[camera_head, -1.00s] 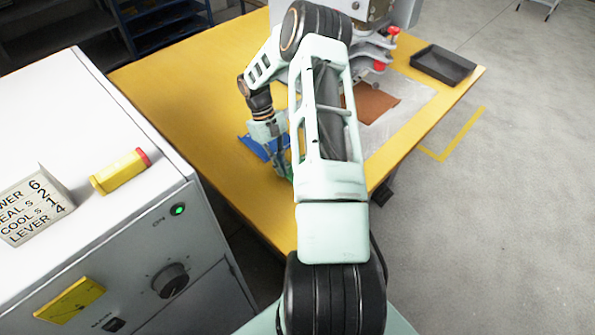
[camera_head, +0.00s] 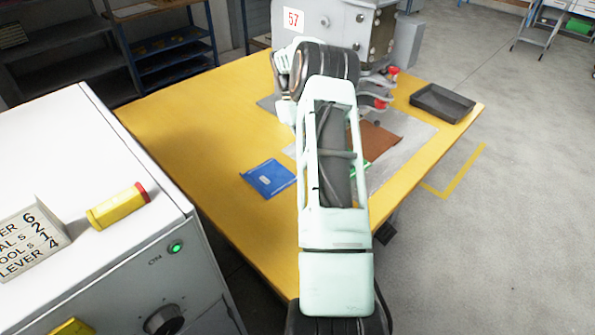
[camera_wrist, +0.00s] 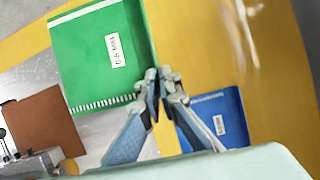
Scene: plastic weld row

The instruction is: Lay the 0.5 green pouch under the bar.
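The green pouch (camera_wrist: 100,55) has a white label, which seems to read 0.5, and fills the upper left of the wrist view. My gripper (camera_wrist: 160,76) is shut on the pouch's edge, with the pouch extending away from the fingers. In the head view a sliver of the green pouch (camera_head: 365,170) shows beside my forearm, near the machine's plate; my gripper is hidden behind the arm there. The welding machine (camera_head: 335,30), marked 57, stands at the back of the yellow table. Its bar is mostly hidden by my arm.
A blue pouch (camera_head: 268,178) lies on the yellow table (camera_head: 190,130). A brown sheet (camera_head: 378,138) lies on the pale plate (camera_head: 415,135) by the machine. A black tray (camera_head: 442,103) sits at the right corner.

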